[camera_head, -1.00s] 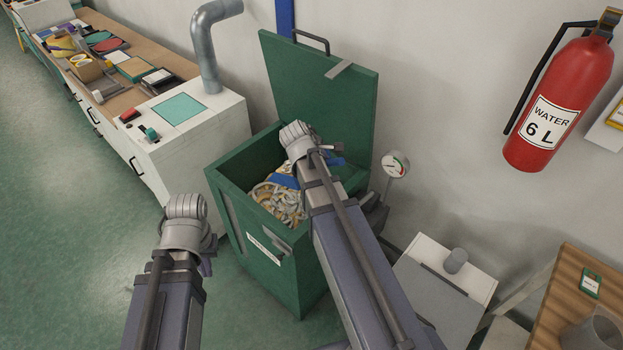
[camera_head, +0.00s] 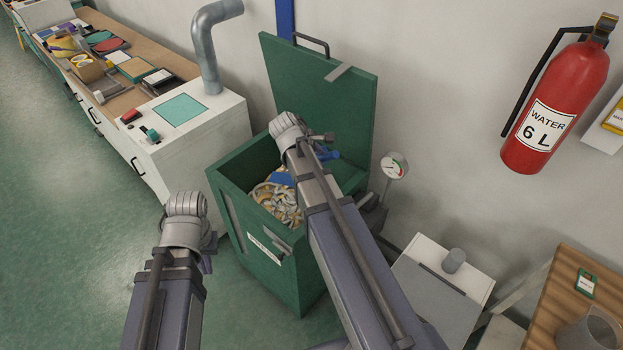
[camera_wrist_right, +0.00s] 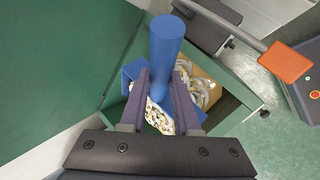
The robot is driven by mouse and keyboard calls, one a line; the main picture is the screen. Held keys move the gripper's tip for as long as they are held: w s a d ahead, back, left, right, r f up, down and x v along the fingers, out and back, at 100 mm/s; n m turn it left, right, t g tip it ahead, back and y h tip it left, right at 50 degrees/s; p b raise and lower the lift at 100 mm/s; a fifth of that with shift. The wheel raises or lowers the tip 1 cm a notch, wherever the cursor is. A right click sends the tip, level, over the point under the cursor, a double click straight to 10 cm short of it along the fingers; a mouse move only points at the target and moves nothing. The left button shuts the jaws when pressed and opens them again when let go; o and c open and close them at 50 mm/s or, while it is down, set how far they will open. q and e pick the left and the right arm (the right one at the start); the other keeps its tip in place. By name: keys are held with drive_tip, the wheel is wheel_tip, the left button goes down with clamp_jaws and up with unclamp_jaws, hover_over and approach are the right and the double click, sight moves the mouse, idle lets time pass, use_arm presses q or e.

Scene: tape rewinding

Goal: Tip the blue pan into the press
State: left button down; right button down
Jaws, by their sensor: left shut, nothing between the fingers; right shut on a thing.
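The blue pan (camera_head: 283,179) is over the open top of the green press (camera_head: 229,194), mostly hidden by my right arm in the head view. My right gripper (camera_wrist_right: 160,88) is shut on the pan's upright blue handle (camera_wrist_right: 167,45). In the right wrist view, parts of the pan (camera_wrist_right: 130,74) show on both sides of the fingers, with pale curly scraps between them. More tape scraps (camera_head: 283,208) lie inside the press. I cannot tell how far the pan is tilted. My left gripper (camera_head: 207,264) is shut and empty, left of the press, mostly hidden by its wrist.
The press's green lid (camera_head: 320,95) stands open against the wall. A gauge (camera_head: 394,166) is at its right side. A white cabinet (camera_head: 197,140) stands left, a grey-white box (camera_head: 440,285) lower right. A red extinguisher (camera_head: 560,95) hangs on the wall.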

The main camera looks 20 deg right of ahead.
drive_tip(key=shift+w+a+r+g+p, duration=0.2)
drive_tip(key=shift+w+r+g+p, duration=0.15)
drive_tip(key=shift+w+r, duration=0.2)
idle(0.5)
drive_tip(key=shift+w+a+r+n+g+h+p, duration=0.2)
drive_tip(key=shift+w+a+r+g+p, duration=0.15)
drive_tip(key=shift+w+r+p, duration=0.25)
drive_tip(key=shift+w+a+r+n+g+h+p, duration=0.2)
drive_tip(key=shift+w+a+r+g+p, duration=0.15)
drive_tip(key=shift+w+r, duration=0.35)
drive_tip(key=shift+w+f, duration=0.1)
drive_tip(key=shift+w+a+r+n+g+h+p, duration=0.1)
drive_tip(key=shift+w+a+r+g+h+p, duration=0.15)
drive_tip(key=shift+w, duration=0.3)
drive_tip(key=shift+w+a+r+n+g+p, duration=0.1)
drive_tip(key=shift+w+a+r+g, duration=0.2)
drive_tip(key=shift+w, duration=0.2)
drive_tip(key=shift+w+a+r+n+g+h+p, duration=0.1)
drive_tip(key=shift+w+r+g+h, duration=0.1)
drive_tip(key=shift+w+r, duration=0.25)
drive_tip(key=shift+f, duration=0.15)
idle(0.6)
